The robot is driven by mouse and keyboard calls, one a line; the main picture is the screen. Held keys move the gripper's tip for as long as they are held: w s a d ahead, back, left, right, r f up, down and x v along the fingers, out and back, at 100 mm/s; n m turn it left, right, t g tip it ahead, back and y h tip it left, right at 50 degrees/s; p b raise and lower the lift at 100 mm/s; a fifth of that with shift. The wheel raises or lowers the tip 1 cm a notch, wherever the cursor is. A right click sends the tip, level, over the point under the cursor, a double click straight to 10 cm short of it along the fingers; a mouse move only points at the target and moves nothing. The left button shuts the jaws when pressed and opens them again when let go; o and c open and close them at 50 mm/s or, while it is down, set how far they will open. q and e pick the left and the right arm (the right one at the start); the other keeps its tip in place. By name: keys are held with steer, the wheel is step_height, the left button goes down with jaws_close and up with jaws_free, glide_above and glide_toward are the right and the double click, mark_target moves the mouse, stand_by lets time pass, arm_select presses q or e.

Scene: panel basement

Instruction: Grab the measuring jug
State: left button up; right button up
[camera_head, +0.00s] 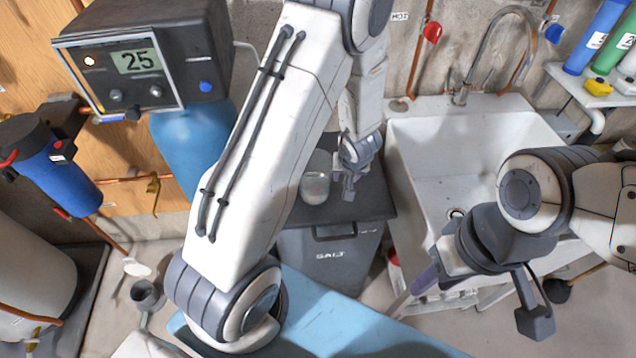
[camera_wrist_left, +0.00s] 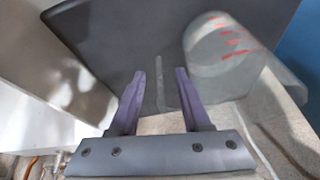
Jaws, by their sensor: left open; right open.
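The measuring jug (camera_head: 316,178) is a small clear vessel standing on the dark lid of the salt bin (camera_head: 335,256). In the left wrist view the jug (camera_wrist_left: 222,58) shows red marks and lies to the right of the fingers, over the dark lid. My left gripper (camera_head: 350,186) is just right of the jug in the head view.
A white sink (camera_head: 415,150) stands right of the bin. A blue tank (camera_head: 190,145) with a control box (camera_head: 145,65) stands to the left. My left arm covers part of the lid.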

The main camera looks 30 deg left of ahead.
arm_select(q)
steer(key=shift+x, duration=1.1)
jaws_close()
steer(key=shift+r, duration=0.1)
stand_by(0.4)
